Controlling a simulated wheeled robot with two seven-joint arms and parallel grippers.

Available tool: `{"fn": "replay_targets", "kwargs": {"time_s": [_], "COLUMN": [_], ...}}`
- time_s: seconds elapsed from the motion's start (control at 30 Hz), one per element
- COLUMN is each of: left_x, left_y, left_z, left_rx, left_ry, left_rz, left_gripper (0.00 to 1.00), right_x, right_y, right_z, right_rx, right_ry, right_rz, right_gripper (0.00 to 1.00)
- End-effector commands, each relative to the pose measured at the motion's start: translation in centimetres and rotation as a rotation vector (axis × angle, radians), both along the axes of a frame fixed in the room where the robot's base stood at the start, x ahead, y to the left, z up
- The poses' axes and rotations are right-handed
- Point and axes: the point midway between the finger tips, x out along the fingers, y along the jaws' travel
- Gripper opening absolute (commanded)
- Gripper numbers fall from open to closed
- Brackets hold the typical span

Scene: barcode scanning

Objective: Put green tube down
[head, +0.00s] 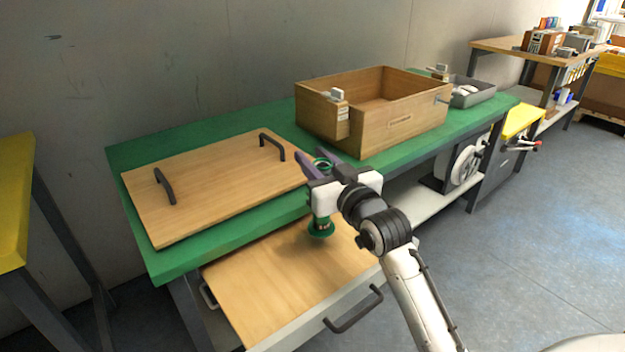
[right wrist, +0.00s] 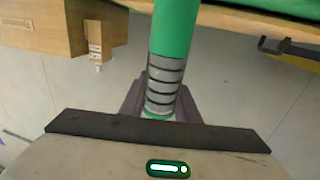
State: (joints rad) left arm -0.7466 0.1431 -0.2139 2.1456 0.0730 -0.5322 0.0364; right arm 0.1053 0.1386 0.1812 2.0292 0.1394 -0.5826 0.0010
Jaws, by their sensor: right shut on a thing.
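My right gripper (head: 316,172) is shut on the green tube (head: 321,226) in the head view. The tube hangs below the fingers, with a green lower end and a dark banded part. It shows close up in the right wrist view (right wrist: 174,30), with a grey, black-ringed section near the jaws. In the head view the tube appears over the pulled-out wooden drawer (head: 275,290), near the green table's front edge; I cannot tell whether it touches anything. My left gripper is out of view.
The green table (head: 215,130) bears a wooden board with two black handles (head: 205,185) and an open wooden box (head: 420,115). A grey tray (head: 478,95) stands behind the box. The drawer's wooden surface looks clear left of the tube.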

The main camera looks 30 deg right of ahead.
Motion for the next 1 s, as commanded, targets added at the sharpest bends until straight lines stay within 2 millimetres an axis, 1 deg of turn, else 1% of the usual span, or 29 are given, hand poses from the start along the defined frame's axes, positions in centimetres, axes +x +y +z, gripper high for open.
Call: {"fn": "replay_targets", "kwargs": {"time_s": [0.03, 0.1, 0.17, 0.3, 0.57, 0.6, 0.67, 0.7, 1.0], "left_x": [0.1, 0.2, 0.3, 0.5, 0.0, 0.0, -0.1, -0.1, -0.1], "left_y": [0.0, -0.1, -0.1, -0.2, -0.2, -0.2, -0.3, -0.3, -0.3], "left_z": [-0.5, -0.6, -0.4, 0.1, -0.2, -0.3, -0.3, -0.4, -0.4], "left_rx": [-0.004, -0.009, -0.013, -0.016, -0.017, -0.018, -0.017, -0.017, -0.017], "left_ry": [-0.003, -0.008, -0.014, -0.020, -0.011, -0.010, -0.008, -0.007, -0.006], "left_rz": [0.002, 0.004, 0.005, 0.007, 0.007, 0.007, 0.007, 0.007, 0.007], "left_gripper": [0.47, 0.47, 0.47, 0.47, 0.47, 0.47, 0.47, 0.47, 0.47], "right_x": [0.0, 0.0, 0.0, 0.0, 0.0, 0.0, 0.0, 0.0, 0.0], "right_y": [0.0, 0.0, 0.0, 0.0, 0.0, 0.0, 0.0, 0.0, 0.0], "right_z": [-1.4, -2.3, -2.8, -3.0, -3.2, -3.3, -3.3, -3.3, -3.1], "right_rx": [0.001, 0.000, -0.001, -0.001, -0.001, 0.000, 0.000, 0.000, 0.000], "right_ry": [0.001, 0.000, -0.001, -0.004, -0.002, 0.001, 0.001, 0.001, 0.000], "right_rz": [0.000, 0.000, 0.000, 0.000, 0.000, 0.000, 0.000, 0.000, 0.000], "right_gripper": [0.00, 0.00, 0.00, 0.00, 0.00, 0.34, 0.44, 0.47, 0.47]}}
